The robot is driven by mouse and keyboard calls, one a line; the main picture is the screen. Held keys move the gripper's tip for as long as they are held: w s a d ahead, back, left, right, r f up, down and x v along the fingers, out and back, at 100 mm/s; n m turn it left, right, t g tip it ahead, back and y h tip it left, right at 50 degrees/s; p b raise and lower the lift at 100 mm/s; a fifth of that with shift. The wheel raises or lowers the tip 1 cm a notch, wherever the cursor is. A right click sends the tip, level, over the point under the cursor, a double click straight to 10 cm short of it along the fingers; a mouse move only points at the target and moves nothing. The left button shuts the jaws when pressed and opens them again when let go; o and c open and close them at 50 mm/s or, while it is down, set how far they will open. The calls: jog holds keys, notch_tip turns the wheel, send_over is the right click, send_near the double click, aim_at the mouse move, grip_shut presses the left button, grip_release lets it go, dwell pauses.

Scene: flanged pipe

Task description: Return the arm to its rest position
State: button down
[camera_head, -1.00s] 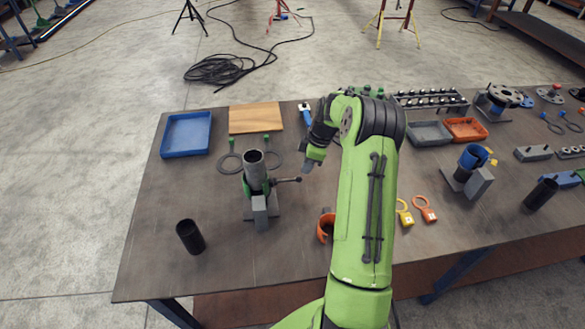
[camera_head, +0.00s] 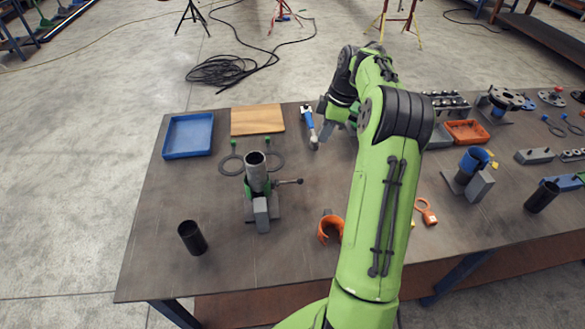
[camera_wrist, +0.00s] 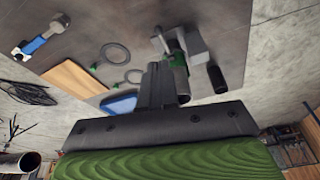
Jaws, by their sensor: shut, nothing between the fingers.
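My green and black arm reaches from the bottom of the head view up over the table (camera_head: 150,262). My gripper (camera_head: 327,138) is above the table's far part, beside the blue-handled tool (camera_head: 309,124). In the wrist view my gripper (camera_wrist: 157,68) shows as dark fingers close together, shut and empty. A grey pipe (camera_head: 257,172) stands upright in a vise (camera_head: 262,210) on the table. In the wrist view the pipe (camera_wrist: 181,82) lies behind the fingers, apart from them as far as I can tell.
A blue tray (camera_head: 188,153), a wooden board (camera_head: 257,119), ring gaskets (camera_head: 231,165) and a black tube (camera_head: 192,237) lie on the left. An orange clamp (camera_head: 327,228) sits close left of my arm. Bins and fixtures crowd the right. The table's front left is mostly clear.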

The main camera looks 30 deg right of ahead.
jog(key=shift+a, duration=0.1)
jog(key=s+a+r+m+h, duration=0.1)
jog(key=s+a+r+m, duration=0.15)
jog(key=a+r, duration=0.45)
jog(key=s+a+r+m+h, duration=0.1)
jog(key=s+a+r, duration=0.2)
jog(key=a, duration=0.7)
jog(key=s+a+f+m+t, duration=0.1)
jog(key=s+a+m+t, duration=0.1)
jog(key=s+a, duration=0.3)
jog(key=s+a+f+m+t+b, duration=0.1)
jog(key=s+a+m, duration=0.3)
jog(key=s, duration=1)
jog(key=shift+a+f+t, duration=0.4)
jog(key=shift+a+f, duration=0.05)
jog(key=shift+a, duration=0.35)
jog(key=shift+m, duration=0.25)
